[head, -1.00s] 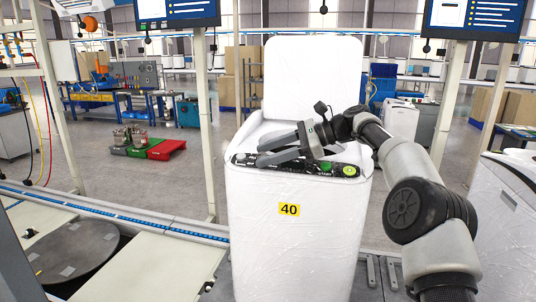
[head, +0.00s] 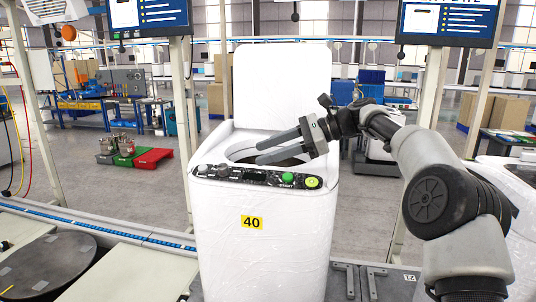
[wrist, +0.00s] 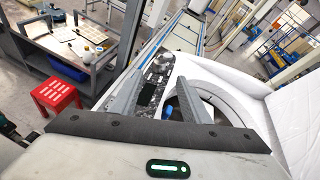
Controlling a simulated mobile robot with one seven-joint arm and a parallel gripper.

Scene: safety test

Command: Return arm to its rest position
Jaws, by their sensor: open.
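My gripper (head: 262,152) is open and empty in the head view. Its two long grey fingers point left over the round opening of a white washing machine (head: 262,245) with the yellow label 40. The machine's lid (head: 282,85) stands upright behind the opening. Its dark control panel (head: 258,177) has a green button and a yellow-green one, and the fingers are above and behind it. My arm reaches in from the right. In the wrist view the spread fingers (wrist: 165,95) show above the opening rim (wrist: 235,95) and beside the control panel (wrist: 155,85). A small blue thing shows between them.
A conveyor line (head: 90,228) runs left of the machine. Another white machine stands at the right edge, close to my arm. Monitors (head: 148,17) hang overhead on posts. The wrist view shows a red stool (wrist: 56,95) and a workbench.

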